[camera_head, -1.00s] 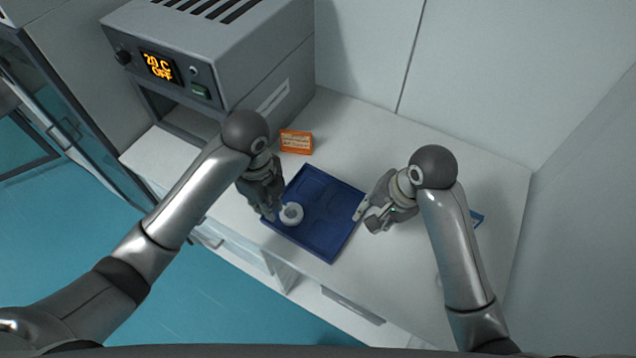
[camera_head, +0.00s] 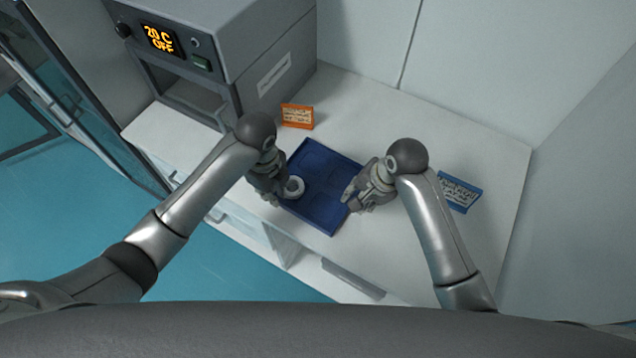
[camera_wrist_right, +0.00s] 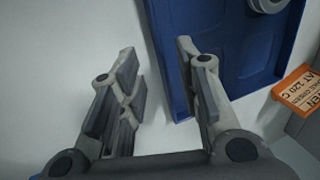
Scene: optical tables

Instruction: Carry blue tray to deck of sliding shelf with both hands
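The blue tray (camera_head: 322,180) lies on the white table and has shallow compartments. A white ring-shaped object (camera_head: 295,187) sits in it near its left edge. My left gripper (camera_head: 275,197) is at the tray's left edge; whether its fingers are open or shut is hard to see. My right gripper (camera_head: 350,199) is at the right edge. In the right wrist view this gripper (camera_wrist_right: 165,85) has its fingers apart, with the tray's rim (camera_wrist_right: 160,50) between them and not visibly clamped. I cannot identify the sliding shelf with certainty.
A grey oven (camera_head: 215,60) reading "20 C OFF" stands at the back left. An orange sign (camera_head: 297,116) stands behind the tray and a blue sign (camera_head: 459,192) to its right. A wall closes the right side.

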